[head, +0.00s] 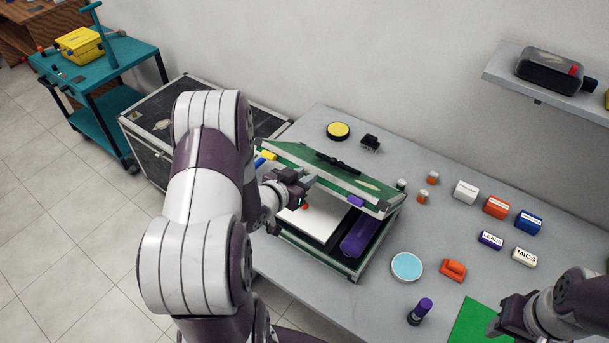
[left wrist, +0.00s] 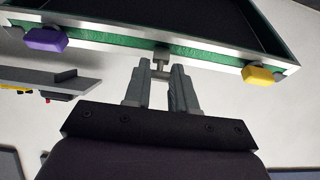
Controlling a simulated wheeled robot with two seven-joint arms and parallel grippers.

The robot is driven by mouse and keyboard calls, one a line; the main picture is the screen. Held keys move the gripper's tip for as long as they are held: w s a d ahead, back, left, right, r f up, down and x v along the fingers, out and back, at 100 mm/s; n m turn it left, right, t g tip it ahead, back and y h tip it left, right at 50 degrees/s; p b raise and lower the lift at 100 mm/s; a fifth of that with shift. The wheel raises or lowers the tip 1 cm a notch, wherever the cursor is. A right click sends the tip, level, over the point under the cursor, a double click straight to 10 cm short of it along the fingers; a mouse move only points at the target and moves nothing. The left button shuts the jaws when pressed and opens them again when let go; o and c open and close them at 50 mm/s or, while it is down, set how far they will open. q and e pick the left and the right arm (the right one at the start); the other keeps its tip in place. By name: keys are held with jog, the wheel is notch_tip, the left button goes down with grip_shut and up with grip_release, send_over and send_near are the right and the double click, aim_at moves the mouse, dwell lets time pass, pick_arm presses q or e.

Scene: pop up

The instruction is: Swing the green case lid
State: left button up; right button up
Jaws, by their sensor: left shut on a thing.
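The green case (head: 350,270) stands on the grey table with its lid (head: 295,152) partly raised and tilted. A black handle (head: 337,163) lies on the lid. A purple latch (head: 356,201) and a yellow latch (head: 268,155) sit on the lid's front edge; the left wrist view shows the purple latch (left wrist: 45,39) and yellow latch (left wrist: 258,75) too. My left gripper (head: 305,185) is at that edge between them, shut on a small metal tab (left wrist: 161,57). My right gripper (head: 500,322) is at the lower right, away from the case; its fingers are unclear.
A white panel (head: 313,217) and purple roll (head: 361,234) are inside the case. A blue disc (head: 407,266), orange block (head: 453,270) and labelled boxes (head: 496,207) are to its right. A wall shelf (head: 500,74) is at upper right, a teal cart (head: 125,52) at upper left.

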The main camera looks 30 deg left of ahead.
pick_arm(q)
jog(key=s+f+b, duration=0.5)
jog(key=f, duration=0.2)
jog(key=shift+s+a+f, duration=0.2)
jog(key=shift+s+f, duration=0.05)
jog(key=shift+s, duration=0.15)
dwell(0.3)
jog(key=s+f+b, duration=0.3)
jog(key=f+b, duration=0.4)
jog(key=f, duration=0.2)
jog(key=shift+s+a, duration=0.15)
jog(key=shift+s, duration=0.05)
jog(key=shift+r, duration=0.1)
dwell(0.3)
